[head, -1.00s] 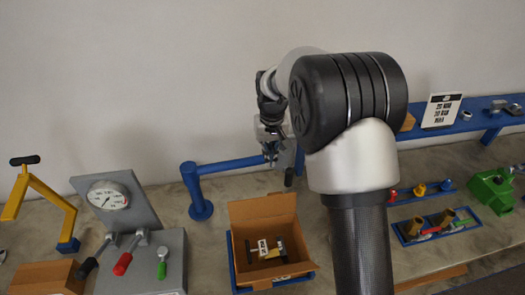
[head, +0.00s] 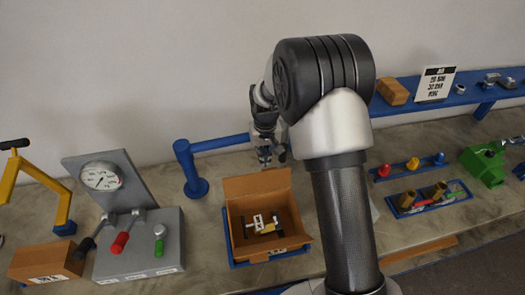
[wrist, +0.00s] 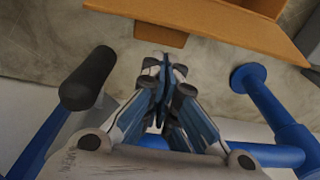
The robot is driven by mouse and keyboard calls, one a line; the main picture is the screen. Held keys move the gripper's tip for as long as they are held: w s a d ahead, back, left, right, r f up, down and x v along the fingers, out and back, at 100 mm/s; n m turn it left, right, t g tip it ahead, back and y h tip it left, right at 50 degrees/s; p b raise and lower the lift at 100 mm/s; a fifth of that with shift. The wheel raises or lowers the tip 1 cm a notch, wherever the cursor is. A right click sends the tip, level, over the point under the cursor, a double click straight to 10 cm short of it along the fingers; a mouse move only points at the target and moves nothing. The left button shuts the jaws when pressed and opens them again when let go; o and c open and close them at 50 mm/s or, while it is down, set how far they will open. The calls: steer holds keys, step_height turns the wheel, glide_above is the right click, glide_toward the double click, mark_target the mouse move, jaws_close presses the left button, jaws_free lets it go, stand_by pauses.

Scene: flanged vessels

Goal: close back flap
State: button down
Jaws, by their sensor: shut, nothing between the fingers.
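An open cardboard box (head: 298,222) stands in the middle of the bench, with a white, black and yellow part (head: 262,224) inside. Its back flap (head: 257,184) stands up and leans backward. My gripper (head: 265,160) is just behind the flap's top edge, pointing down, its jaws shut and empty. In the wrist view the shut fingertips (wrist: 164,62) are below the brown cardboard (wrist: 205,22) of the box's back, with a visible gap of bench between them. The exact height of the fingertips against the flap is hard to tell.
A blue rail (head: 220,143) on a post runs behind the box, close to my gripper. A grey gauge panel with levers (head: 140,245) stands to the left. A blue tray (head: 228,240) edges the box. My arm hides bench to the right.

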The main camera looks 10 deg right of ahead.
steer(key=shift+s+b, duration=0.2)
steer(key=shift+b, duration=0.2)
steer(key=shift+s+r+t, duration=0.25)
steer(key=shift+t, duration=0.15)
